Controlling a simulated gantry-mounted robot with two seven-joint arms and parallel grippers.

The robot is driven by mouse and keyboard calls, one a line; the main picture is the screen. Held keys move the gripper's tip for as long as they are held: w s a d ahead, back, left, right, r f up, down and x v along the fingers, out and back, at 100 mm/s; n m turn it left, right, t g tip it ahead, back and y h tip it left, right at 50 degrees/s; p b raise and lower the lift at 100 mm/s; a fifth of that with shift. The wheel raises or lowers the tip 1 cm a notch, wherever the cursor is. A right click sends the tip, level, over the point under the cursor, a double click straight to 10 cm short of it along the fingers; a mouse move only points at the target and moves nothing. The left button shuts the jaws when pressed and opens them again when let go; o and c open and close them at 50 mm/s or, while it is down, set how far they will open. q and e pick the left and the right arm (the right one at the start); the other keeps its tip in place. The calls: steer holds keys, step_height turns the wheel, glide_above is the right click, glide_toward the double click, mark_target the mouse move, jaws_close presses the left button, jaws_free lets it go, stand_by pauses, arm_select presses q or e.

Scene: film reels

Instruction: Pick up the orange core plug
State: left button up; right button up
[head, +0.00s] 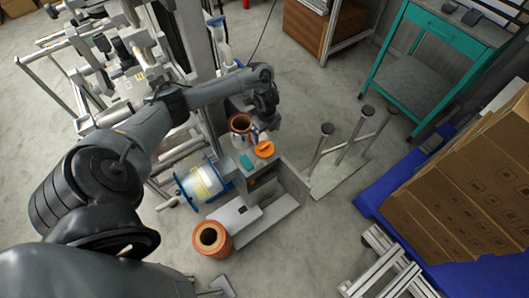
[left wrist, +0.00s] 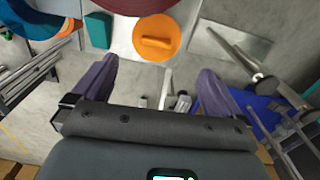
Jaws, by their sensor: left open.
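The orange core plug (head: 264,149) is a round disc with a raised bar handle across its top. It lies on a grey surface beside a reddish-brown reel (head: 240,124). In the left wrist view the plug (left wrist: 157,38) is at the top centre, beyond the fingertips. My left gripper (head: 266,122) is above and just behind the plug in the head view. In the left wrist view its two purple fingers (left wrist: 155,82) are spread wide with nothing between them. My right gripper is not in view.
A small teal block (head: 246,162) lies left of the plug. A blue-flanged reel (head: 203,182) and an orange-brown reel (head: 211,239) stand nearer. Upright posts (head: 321,145) rise to the right. Cardboard boxes (head: 465,185) sit on a blue pallet at far right.

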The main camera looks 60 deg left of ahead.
arm_select(q)
steer(key=b, duration=0.2)
glide_above(264, 145)
steer(key=f, duration=0.5)
steer(key=shift+w+d, duration=0.25)
steer(key=shift+w, duration=0.05)
steer(key=shift+s+f+b, duration=0.15)
steer(key=shift+f+b, duration=0.4)
steer(key=shift+f, duration=0.8)
steer(key=shift+s+f+b, duration=0.15)
steer(key=shift+f+b, duration=0.4)
steer(key=shift+f, duration=0.75)
steer(key=shift+a, duration=0.1)
steer(key=shift+c, duration=0.5)
steer(key=c, duration=0.7)
steer(key=shift+o, duration=0.2)
steer(key=shift+r, duration=0.2)
